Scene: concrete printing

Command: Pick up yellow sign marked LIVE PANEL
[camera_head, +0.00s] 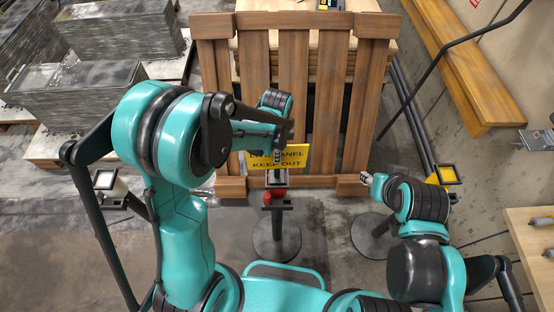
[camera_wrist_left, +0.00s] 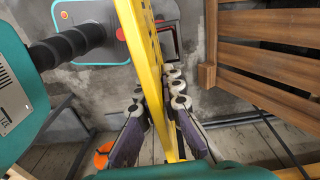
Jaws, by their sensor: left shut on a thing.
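The yellow sign (camera_head: 294,154) has black lettering that reads in part "PANEL" and "KEEP OUT". It is upright in front of the wooden pallet in the head view, and my left arm hides its upper left part. My left gripper (camera_head: 277,152) is at the sign. In the left wrist view the sign (camera_wrist_left: 146,50) shows nearly edge-on as a yellow strip between the two fingers of my left gripper (camera_wrist_left: 158,105), which is shut on it. My right gripper (camera_head: 368,180) is to the right of the sign and apart from it; its jaws are too small to read.
A slatted wooden pallet (camera_head: 293,75) stands upright behind the sign. A post stand with a round base (camera_head: 277,240) is below it, and another round base (camera_head: 372,236) is to the right. Grey stacked blocks (camera_head: 118,37) are at left. A wooden bench (camera_head: 452,60) lines the right wall.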

